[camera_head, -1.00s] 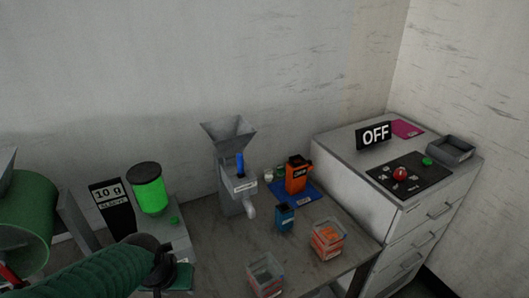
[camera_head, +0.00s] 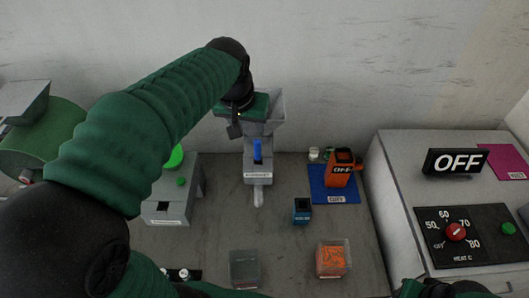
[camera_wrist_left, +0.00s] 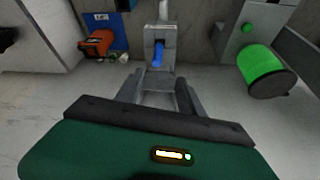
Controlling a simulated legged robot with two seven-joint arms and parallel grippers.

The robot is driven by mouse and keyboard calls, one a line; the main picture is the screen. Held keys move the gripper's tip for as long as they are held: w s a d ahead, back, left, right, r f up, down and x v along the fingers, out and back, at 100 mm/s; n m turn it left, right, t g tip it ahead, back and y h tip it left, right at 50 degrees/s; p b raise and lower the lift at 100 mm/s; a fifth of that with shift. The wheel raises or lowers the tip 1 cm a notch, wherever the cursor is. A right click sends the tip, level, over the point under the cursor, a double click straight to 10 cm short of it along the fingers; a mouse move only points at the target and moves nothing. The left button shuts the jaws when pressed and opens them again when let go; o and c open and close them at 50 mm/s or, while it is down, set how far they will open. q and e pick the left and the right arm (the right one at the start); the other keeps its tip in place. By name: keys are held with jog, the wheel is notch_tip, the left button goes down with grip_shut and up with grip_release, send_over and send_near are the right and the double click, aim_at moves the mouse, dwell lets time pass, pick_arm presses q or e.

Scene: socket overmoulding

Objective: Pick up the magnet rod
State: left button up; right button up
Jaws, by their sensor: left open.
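The magnet rod, which I take to be the blue upright rod (camera_head: 257,150), stands in the front of the grey hopper unit (camera_head: 258,170). It also shows in the left wrist view (camera_wrist_left: 158,53), at the top middle. My left gripper (camera_head: 235,130) is above and slightly left of the rod, in front of the funnel, and hides part of it. In the left wrist view its fingers (camera_wrist_left: 158,88) are apart, with the rod beyond them and nothing gripped. My right gripper's jaws do not show.
A blue mat (camera_head: 322,197) with an orange container (camera_head: 341,168) lies right of the hopper. The green-topped dispenser (camera_head: 160,205) is left. A cabinet (camera_head: 395,160) borders the table's right.

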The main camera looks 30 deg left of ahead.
aim_at(257, 141)
pick_arm(q)
jog(key=x, duration=0.3)
jog(key=d+p+x, duration=0.1)
jog(key=x, duration=0.3)
jog(key=d+x, duration=0.1)
jog(key=x, duration=0.2)
jog(key=shift+w+f, duration=0.2)
jog(key=shift+w, duration=0.2)
jog(key=shift+w+a+f, duration=0.2)
jog(key=shift+a+f, duration=0.25)
jog(key=shift+a, duration=0.05)
jog(key=shift+w+a+f, duration=0.15)
jog(key=shift+a+f, duration=0.4)
jog(key=shift+a, duration=0.35)
jog(key=shift+c, duration=2.5)
jog(key=shift+d, duration=0.6)
jog(key=c, duration=0.5)
jog(key=shift+d, duration=0.3)
jog(key=shift+a, duration=0.5)
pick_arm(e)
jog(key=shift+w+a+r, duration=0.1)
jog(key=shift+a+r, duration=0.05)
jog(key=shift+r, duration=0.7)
